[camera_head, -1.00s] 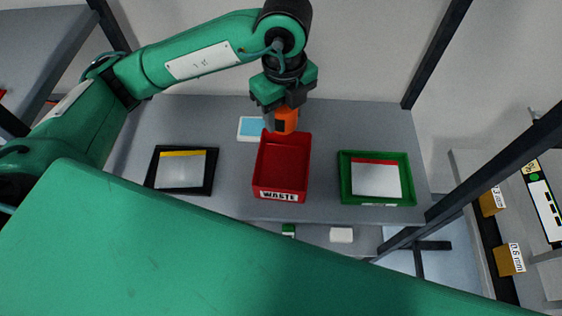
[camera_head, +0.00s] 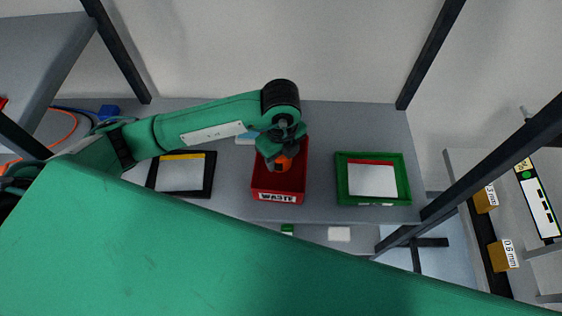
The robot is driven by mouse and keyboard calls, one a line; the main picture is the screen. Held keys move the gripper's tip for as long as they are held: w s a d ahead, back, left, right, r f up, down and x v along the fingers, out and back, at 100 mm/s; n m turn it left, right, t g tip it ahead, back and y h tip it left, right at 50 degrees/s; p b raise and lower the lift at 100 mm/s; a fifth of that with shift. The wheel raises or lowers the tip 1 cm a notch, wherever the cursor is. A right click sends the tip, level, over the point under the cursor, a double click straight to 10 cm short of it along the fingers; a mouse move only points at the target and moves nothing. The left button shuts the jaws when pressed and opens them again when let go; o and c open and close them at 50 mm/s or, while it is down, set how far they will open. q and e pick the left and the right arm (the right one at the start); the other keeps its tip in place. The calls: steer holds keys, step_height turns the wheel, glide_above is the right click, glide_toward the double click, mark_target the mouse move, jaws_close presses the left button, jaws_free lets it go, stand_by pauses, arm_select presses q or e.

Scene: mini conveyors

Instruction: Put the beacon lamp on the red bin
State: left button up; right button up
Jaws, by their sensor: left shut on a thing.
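The beacon lamp (camera_head: 284,162) shows as a small orange shape under my left gripper (camera_head: 281,157). My left gripper is shut on it and holds it over the inside of the red bin (camera_head: 280,197). The red bin is marked WASTE and stands open on the grey table. The arm hides much of the lamp and the back part of the bin. I cannot tell whether the lamp touches the bin. My right gripper is not in view.
A black-framed tray (camera_head: 209,176) with a yellow strip lies left of the bin. A green tray (camera_head: 401,195) with a red-edged panel lies to its right. A light blue item (camera_head: 244,140) is partly hidden behind the arm. Dark frame posts rise at the table's sides.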

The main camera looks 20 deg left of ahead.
mark_target(281, 166)
arm_select(q)
step_height(281, 166, down, 4)
steer(key=shift+f+p, duration=0.1)
steer(key=shift+p, duration=0.4)
steer(key=shift+f, duration=0.35)
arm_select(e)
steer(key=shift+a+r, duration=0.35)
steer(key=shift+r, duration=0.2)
arm_select(q)
steer(key=shift+f, duration=0.15)
steer(key=o, duration=1)
steer(key=shift+o, duration=0.2)
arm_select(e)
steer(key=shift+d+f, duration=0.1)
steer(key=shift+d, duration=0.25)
